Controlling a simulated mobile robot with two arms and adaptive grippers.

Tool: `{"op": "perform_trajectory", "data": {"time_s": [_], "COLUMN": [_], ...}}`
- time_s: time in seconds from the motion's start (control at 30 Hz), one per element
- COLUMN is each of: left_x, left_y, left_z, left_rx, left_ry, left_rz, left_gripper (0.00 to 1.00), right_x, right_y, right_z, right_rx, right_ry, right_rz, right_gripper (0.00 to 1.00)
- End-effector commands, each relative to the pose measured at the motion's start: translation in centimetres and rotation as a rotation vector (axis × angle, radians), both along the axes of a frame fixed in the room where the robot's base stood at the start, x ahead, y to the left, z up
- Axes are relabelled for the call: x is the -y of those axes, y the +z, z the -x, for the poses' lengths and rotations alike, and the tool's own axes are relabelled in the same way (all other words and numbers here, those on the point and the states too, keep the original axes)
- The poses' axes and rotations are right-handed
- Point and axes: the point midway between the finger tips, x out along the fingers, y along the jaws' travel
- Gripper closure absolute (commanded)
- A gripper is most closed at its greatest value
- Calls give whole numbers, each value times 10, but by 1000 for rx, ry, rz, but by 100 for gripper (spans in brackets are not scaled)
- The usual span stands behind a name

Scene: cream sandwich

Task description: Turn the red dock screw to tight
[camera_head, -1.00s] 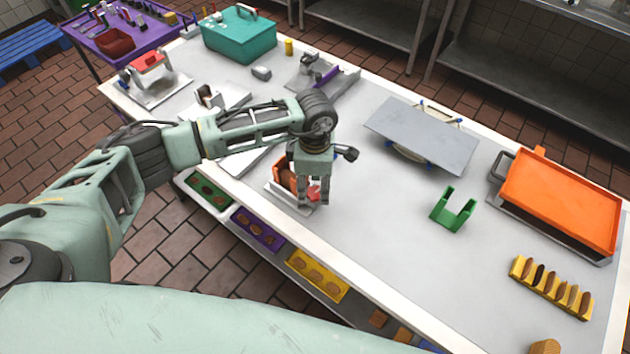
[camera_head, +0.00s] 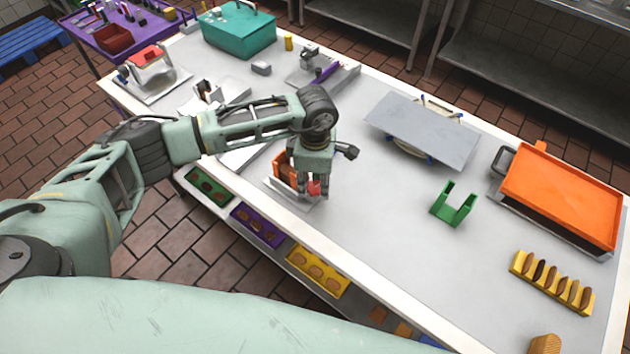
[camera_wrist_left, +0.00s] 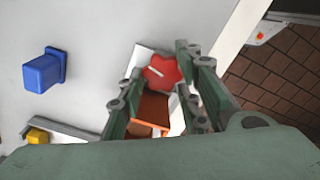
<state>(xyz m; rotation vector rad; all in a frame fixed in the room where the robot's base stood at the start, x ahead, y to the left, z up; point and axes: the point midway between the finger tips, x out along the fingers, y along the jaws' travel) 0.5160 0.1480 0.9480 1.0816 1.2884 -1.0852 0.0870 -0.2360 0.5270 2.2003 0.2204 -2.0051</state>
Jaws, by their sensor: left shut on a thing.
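The red dock screw (camera_head: 314,188) is a star-shaped knob at the right end of a small dock with an orange holder (camera_head: 282,170) on a pale base plate (camera_head: 300,203). In the left wrist view the red screw (camera_wrist_left: 163,71) shows a white line pointing to its upper left, and the orange part (camera_wrist_left: 153,108) lies below it. My left gripper (camera_head: 313,192) points down over the dock with its fingers on either side of the knob, shut on it. The fingers hide part of the knob in the head view. My right gripper is not in view.
A green U-shaped bracket (camera_head: 453,205) stands right of the dock. A grey plate (camera_head: 424,131) and an orange tray (camera_head: 563,196) lie further right. A blue block (camera_wrist_left: 42,71) shows in the left wrist view. The table's front edge is close to the dock.

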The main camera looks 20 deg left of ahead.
Motion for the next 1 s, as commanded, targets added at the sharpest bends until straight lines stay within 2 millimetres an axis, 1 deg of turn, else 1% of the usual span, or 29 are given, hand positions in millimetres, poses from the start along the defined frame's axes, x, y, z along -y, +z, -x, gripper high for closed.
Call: {"op": "perform_trajectory", "data": {"time_s": [0.03,0.1,0.2,0.33,0.5,0.83,0.87,1.0], "left_x": [-1,0,0,1,2,2,2,2], "left_y": [-3,-5,-4,-2,2,5,5,5], "left_z": [-6,-7,-7,-7,-6,-7,-7,-6], "left_rx": [16,18,20,19,20,20,20,18], "left_ry": [-32,-95,-185,-283,-349,-354,-354,-354], "left_rz": [1,-1,0,1,1,2,2,1], "left_gripper": [95,95,95,95,95,95,66,55], "right_x": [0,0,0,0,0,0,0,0], "right_y": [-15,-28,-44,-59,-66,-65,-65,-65], "right_z": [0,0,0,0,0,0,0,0], "right_rx": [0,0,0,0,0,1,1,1], "right_ry": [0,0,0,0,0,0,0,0], "right_rz": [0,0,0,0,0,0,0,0], "right_gripper": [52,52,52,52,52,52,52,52]}}
